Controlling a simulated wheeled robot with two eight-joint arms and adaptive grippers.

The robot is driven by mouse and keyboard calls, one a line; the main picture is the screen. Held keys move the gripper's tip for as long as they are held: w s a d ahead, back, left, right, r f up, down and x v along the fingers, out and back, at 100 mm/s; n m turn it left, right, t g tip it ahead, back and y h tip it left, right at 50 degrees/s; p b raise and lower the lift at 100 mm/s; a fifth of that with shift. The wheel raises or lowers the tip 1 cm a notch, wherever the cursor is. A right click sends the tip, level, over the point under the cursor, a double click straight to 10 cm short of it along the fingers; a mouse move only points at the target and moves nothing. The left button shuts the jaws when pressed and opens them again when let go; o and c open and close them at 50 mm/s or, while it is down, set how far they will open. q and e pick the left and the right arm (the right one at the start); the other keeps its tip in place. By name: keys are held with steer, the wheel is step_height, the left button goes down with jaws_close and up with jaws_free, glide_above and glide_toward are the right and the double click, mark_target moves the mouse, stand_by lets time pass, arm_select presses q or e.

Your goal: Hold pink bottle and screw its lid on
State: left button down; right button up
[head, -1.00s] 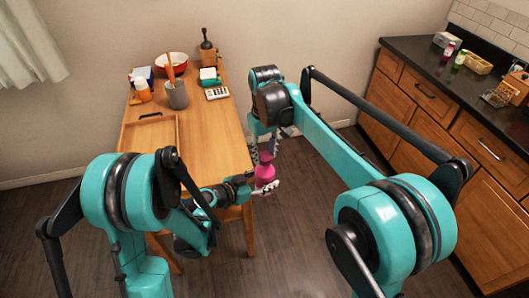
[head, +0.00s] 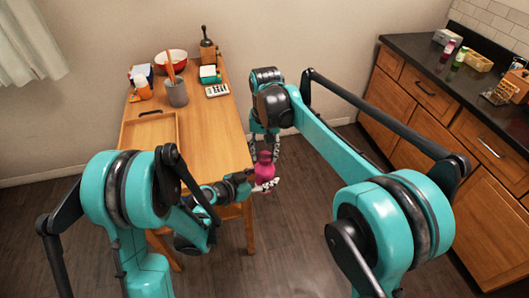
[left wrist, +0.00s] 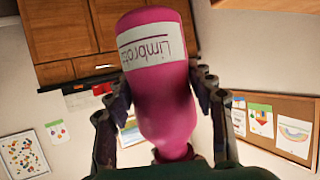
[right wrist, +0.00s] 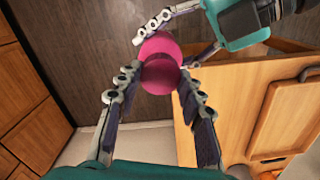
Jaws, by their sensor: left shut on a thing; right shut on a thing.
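The pink bottle (head: 265,172) is in the air off the right side of the wooden table. My left gripper (head: 264,182) is shut around its body from the side. In the left wrist view the bottle (left wrist: 165,90) shows a white label between the fingers; its narrow end is partly hidden at the bottom. My right gripper (head: 265,152) is above the bottle, fingers pointing down. In the right wrist view its fingers (right wrist: 158,80) are shut on the darker pink lid (right wrist: 161,73), against the bottle (right wrist: 160,45). Whether the lid is fully seated cannot be told.
The wooden table (head: 205,120) holds a grey utensil pot (head: 177,94), a red bowl (head: 171,62), a calculator (head: 217,91) and a wooden tray (head: 150,133). A dark counter (head: 430,60) over cabinets stands at the right. Open floor lies between.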

steer(key=m, duration=0.7)
steer(key=shift+m, duration=0.3)
steer(key=m, duration=0.7)
steer(key=shift+d, duration=0.1)
steer(key=m, duration=0.7)
steer(key=shift+s+m, duration=0.1)
steer(key=shift+m, duration=0.2)
steer(key=m, duration=0.6)
steer(key=o, duration=0.7)
steer(key=shift+o, duration=0.2)
